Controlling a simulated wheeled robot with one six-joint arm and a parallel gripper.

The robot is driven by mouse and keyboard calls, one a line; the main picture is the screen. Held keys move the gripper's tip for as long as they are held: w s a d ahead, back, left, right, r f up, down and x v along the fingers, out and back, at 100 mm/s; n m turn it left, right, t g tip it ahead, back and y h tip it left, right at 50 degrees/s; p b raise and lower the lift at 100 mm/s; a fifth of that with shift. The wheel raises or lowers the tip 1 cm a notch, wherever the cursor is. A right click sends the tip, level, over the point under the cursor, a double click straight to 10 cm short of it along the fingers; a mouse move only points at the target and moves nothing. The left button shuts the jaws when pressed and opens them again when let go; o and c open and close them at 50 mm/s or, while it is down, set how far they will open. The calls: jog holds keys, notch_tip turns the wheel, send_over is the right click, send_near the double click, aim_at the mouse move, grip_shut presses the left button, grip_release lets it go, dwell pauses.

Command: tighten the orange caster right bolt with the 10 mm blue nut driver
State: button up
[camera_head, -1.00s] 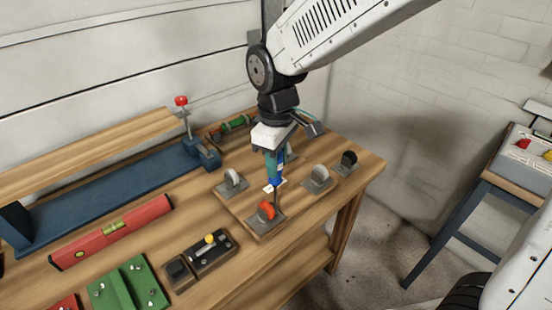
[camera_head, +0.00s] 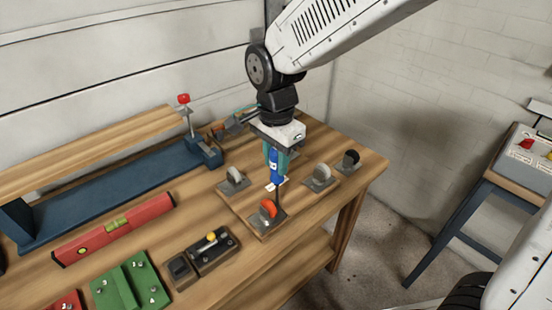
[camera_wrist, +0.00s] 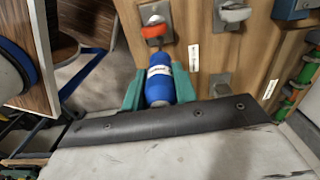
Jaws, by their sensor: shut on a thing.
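My gripper (camera_head: 276,156) points down over the caster board at the right end of the bench. It is shut on the blue nut driver (camera_head: 275,168), which hangs upright with its shaft down. The driver's blue handle (camera_wrist: 160,84) also shows between the teal fingers in the wrist view. The orange caster (camera_head: 268,208) sits on a grey plate (camera_head: 262,224) at the front of the board. The driver's tip is at or just above the right side of this plate. I cannot tell whether it touches the right bolt, which is too small to make out.
Grey-white casters (camera_head: 234,177) (camera_head: 321,172) and a black caster (camera_head: 350,160) stand close by on the bench. A switch block (camera_head: 210,248), a red level (camera_head: 114,229) and a green plate (camera_head: 130,284) lie to the left.

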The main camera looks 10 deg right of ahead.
jog(key=shift+r, duration=3.5)
jog(key=shift+o, duration=0.4)
jog(key=shift+c, duration=0.4)
